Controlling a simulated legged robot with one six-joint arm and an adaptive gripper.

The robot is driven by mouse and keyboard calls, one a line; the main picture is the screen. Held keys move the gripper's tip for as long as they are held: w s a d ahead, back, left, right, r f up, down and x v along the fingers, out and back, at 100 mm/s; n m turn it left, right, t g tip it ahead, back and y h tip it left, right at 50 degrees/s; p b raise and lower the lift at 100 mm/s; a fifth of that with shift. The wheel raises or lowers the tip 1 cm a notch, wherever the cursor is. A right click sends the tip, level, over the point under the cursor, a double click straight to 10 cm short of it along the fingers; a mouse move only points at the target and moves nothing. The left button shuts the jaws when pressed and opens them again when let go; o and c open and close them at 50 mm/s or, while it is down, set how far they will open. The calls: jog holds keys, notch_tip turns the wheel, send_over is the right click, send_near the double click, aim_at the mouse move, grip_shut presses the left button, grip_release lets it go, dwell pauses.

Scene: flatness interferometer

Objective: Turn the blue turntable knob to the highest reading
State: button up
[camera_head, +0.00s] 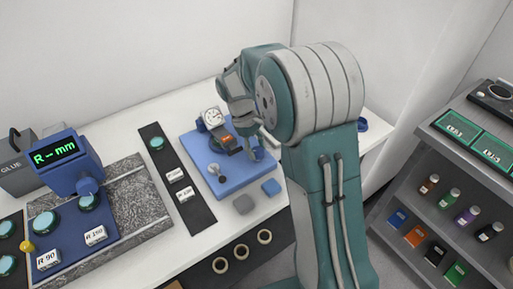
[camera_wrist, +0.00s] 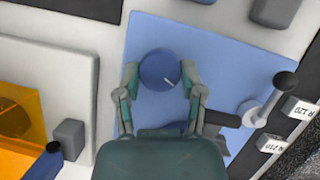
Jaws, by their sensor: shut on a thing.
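In the head view, my gripper (camera_head: 256,148) is over the right part of the base plate (camera_head: 235,184), and the knob is mostly hidden there. A round white dial gauge (camera_head: 211,116) stands at the back left of the plate. Its reading is too small to tell.
A black-knobbed lever (camera_head: 217,172) stands on the plate's front left. Grey and blue blocks (camera_head: 243,204) lie before the plate. A dark strip (camera_head: 172,165) with labelled pieces is to the left, and a blue "R-mm" display unit (camera_head: 68,160) stands farther left. Shelves (camera_head: 455,165) are at right.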

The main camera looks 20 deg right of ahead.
jog(key=shift+f+m+g+y, duration=0.15)
jog(key=shift+m+g+y, duration=0.2)
jog(key=shift+m, duration=0.85)
jog(key=shift+s, duration=0.1)
jog(key=o, duration=1.2)
jog(key=shift+c, duration=0.2)
jog(key=v, duration=1.2)
